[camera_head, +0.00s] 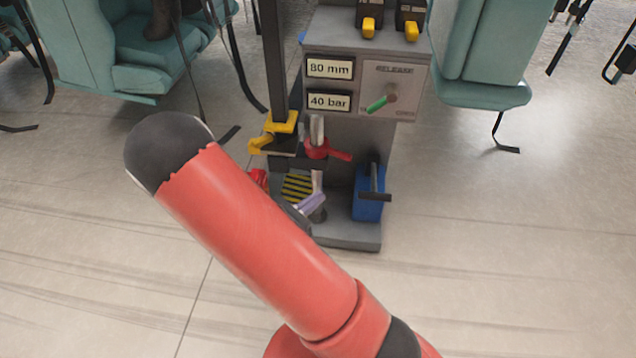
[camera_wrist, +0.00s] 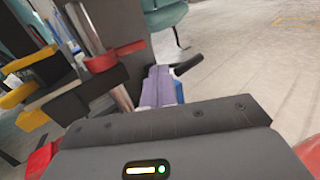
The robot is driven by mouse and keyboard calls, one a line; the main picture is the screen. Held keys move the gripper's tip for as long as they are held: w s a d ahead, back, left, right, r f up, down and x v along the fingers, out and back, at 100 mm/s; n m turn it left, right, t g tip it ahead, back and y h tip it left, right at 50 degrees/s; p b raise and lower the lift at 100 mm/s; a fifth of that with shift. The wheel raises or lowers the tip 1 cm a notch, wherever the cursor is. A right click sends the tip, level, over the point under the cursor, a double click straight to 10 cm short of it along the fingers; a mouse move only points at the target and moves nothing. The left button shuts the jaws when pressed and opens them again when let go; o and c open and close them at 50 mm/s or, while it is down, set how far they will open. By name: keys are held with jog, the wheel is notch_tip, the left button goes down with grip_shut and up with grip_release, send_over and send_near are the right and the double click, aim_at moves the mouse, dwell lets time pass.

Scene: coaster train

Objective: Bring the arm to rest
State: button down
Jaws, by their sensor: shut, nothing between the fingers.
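My red arm crosses the lower middle of the head view and hides most of my gripper. The lavender fingers of my gripper (camera_head: 313,202) show past the arm, in front of the grey machine stand's (camera_head: 345,243) lower part. In the wrist view my gripper's fingers (camera_wrist: 158,87) point away from the dark grey wrist body. They are together, and I see nothing held between them. In the head view, the fingers appear between a yellow-and-black striped patch (camera_head: 297,187) and a blue box (camera_head: 368,206). I cannot tell whether they touch anything.
A red handle (camera_head: 325,150) and a yellow clamp (camera_head: 271,136) are above the fingers. A panel with a green lever (camera_head: 377,104) is higher. Teal seats (camera_head: 150,50) and (camera_head: 485,60) stand either side. Pale floor (camera_head: 510,230) at right is clear.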

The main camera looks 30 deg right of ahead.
jog(key=s+r+m+g+y+p, duration=0.4)
jog(key=s+r+m+g+y, duration=0.3)
jog(key=s+r+m+y, duration=0.5)
jog(key=s+a+r+m+t+y+p, duration=0.1)
jog(key=a+r+m+t+y, duration=0.1)
jog(key=r, duration=0.6)
jog(key=s+a+r+m+t+y+p, duration=0.2)
jog(key=a+r+m+t+y, duration=0.1)
jog(key=a+r+m+t, duration=0.2)
notch_tip(320, 180, up, 3)
jog(key=shift+a+f+m, duration=0.15)
jog(key=shift+a+m, duration=0.2)
jog(key=shift+m, duration=0.85)
